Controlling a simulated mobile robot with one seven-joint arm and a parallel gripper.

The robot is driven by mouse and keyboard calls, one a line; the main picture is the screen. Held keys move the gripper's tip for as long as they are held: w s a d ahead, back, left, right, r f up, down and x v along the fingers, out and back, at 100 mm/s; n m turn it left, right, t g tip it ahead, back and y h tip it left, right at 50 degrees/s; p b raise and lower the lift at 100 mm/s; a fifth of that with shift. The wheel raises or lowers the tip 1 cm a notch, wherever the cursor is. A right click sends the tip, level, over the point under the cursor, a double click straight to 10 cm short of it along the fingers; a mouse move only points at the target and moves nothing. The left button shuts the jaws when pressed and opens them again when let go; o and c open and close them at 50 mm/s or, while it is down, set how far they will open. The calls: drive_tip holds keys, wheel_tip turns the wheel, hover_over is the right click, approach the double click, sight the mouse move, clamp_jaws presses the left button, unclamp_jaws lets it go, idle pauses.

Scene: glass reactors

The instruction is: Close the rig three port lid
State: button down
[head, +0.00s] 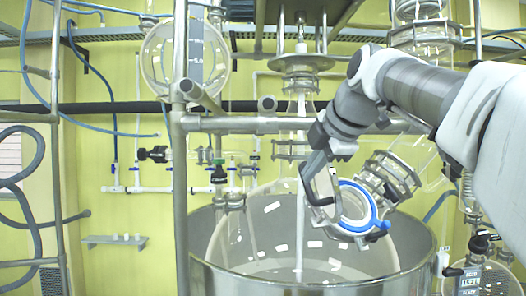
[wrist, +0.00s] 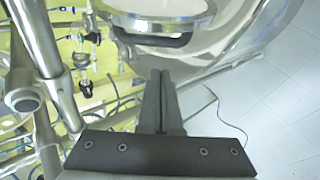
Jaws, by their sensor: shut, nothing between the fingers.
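My gripper (head: 311,176) is shut and empty, reaching down over the front of the large glass vessel. In the wrist view its two fingers (wrist: 160,73) lie together, with their tips just below a dark bar handle (wrist: 150,41). The handle sits at the edge of a round clear lid (wrist: 160,12), cut off by the top of that view. In the head view a blue ring (head: 372,211) marks the port, just right of my fingers. The lid seems tilted up beside the ring, partly hidden by my gripper. I cannot tell whether the fingers touch the handle.
The vessel's wide metal rim (head: 310,287) curves below. A steel frame with a vertical post (head: 180,130) and crossbar (head: 250,125) stands left. A round glass flask (head: 185,62) hangs at upper left. A clamped glass neck (head: 390,177) rises right of the port.

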sight(330, 168)
drive_tip(key=shift+w+d+p, duration=0.25)
drive_tip(key=shift+d+p, duration=0.1)
drive_tip(key=shift+d, duration=0.6)
drive_tip(key=shift+w+d+p, duration=0.25)
drive_tip(key=shift+d+p, duration=0.1)
drive_tip(key=shift+d, duration=0.55)
drive_tip(key=shift+d, duration=0.15)
